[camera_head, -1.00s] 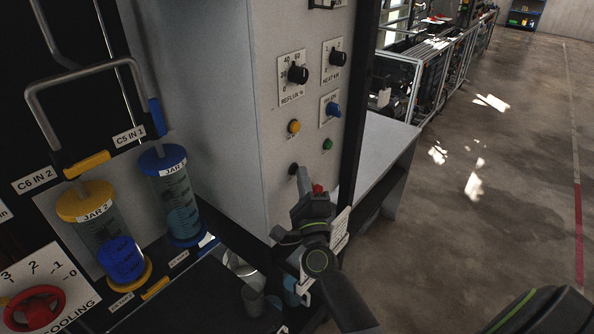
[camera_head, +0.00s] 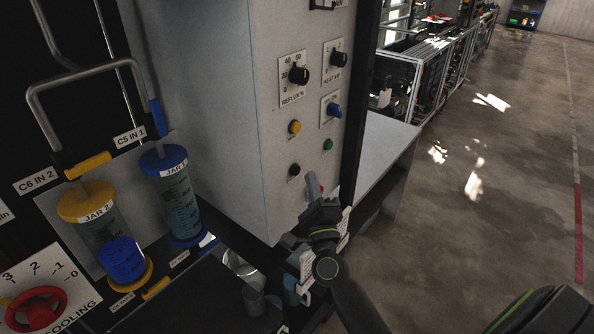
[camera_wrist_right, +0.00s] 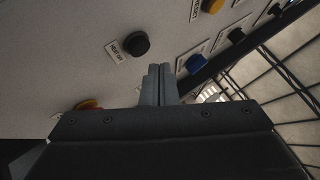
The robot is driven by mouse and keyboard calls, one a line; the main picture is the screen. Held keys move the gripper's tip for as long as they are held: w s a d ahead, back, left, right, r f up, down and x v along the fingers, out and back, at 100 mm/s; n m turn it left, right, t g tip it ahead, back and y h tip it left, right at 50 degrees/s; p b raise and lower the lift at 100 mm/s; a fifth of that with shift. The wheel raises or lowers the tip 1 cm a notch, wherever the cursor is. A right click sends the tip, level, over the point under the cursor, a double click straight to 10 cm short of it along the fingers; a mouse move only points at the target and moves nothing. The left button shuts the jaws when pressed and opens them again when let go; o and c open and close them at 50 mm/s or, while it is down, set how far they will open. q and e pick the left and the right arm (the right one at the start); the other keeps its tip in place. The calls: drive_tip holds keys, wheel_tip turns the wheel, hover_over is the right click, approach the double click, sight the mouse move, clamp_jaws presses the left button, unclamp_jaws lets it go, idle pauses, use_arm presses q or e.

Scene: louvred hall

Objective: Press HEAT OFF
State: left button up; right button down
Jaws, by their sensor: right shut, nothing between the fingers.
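The black button (camera_head: 294,170) sits low on the grey panel, below the yellow button (camera_head: 294,127). In the right wrist view the black button (camera_wrist_right: 136,44) has a small tilted label beside it that seems to read HEAT OFF. My right gripper (camera_head: 312,178) is shut and empty. Its tips are to the right of and slightly below the black button in the head view, and appear apart from it. In the wrist view the shut fingertips (camera_wrist_right: 158,70) are below and right of the button. My left gripper is not in view.
A green button (camera_head: 328,144), blue knob (camera_head: 334,110) and two black dials share the panel. A red button (camera_wrist_right: 88,105) lies near the gripper, mostly hidden. Jars (camera_head: 165,160) stand at left. A grey table (camera_head: 385,145) is behind the panel.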

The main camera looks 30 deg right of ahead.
drive_tip(key=s, duration=0.1)
drive_tip(key=s+d, duration=0.1)
drive_tip(key=s, duration=0.2)
drive_tip(key=shift+d, duration=0.3)
drive_tip(key=shift+w, duration=0.1)
idle(0.5)
